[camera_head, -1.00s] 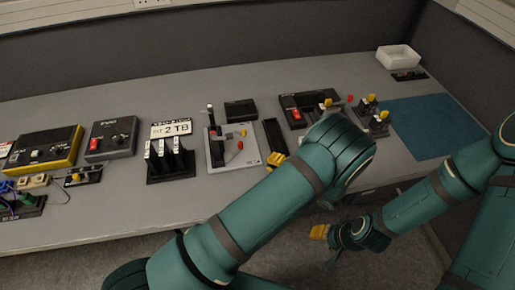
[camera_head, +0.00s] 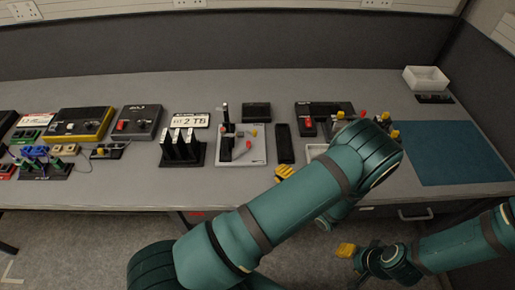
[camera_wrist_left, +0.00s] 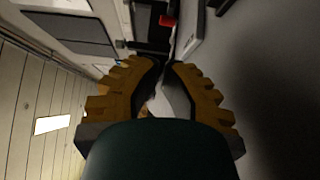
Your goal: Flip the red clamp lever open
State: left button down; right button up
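A light grey plate (camera_head: 228,156) on the bench carries toggle clamps with a black upright post, a yellow tip and a red-tipped lever (camera_head: 249,145). The red lever leans low over the plate. A red tip also shows at the top of the left wrist view (camera_wrist_left: 167,20), ahead of the fingers. My left gripper (camera_head: 285,173) is at the bench's front edge, right of and in front of the plate, apart from the lever. In the left wrist view its yellow fingers (camera_wrist_left: 165,72) stand a little apart with nothing held. My right gripper (camera_head: 345,250) hangs below bench height; its fingers are too small to read.
A narrow black tray (camera_head: 285,143) lies right of the plate. A black stand with upright levers (camera_head: 181,151) is left of it. A blue mat (camera_head: 455,150) is bare.

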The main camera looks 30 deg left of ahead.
aim_at(249, 142)
pick_arm(q)
jog(key=shift+a, duration=0.15)
jog(key=x, duration=1.3)
jog(key=shift+w+a+f, duration=0.1)
jog(key=shift+w+a, duration=0.1)
jog(key=shift+a, duration=0.15)
jog(key=shift+w+a+n+g+y+b, duration=0.15)
jog(key=shift+n+g+b, duration=0.25)
jog(key=shift+g, duration=0.3)
jog(key=shift+w+d+n+g+y+b, duration=0.1)
jog(key=shift+w+n+g+y+b, duration=0.1)
jog(key=shift+n+g, duration=0.4)
jog(key=shift+w+a+n+g, duration=0.15)
jog(key=shift+n+g, duration=0.25)
jog(key=shift+g, duration=0.5)
jog(key=shift+w+a, duration=0.25)
jog(key=shift+a, duration=0.2)
jog(key=shift+w+a, duration=0.2)
jog(key=shift+a, duration=0.1)
notch_tip(249, 142, up, 10)
jog(key=shift+r, duration=0.1)
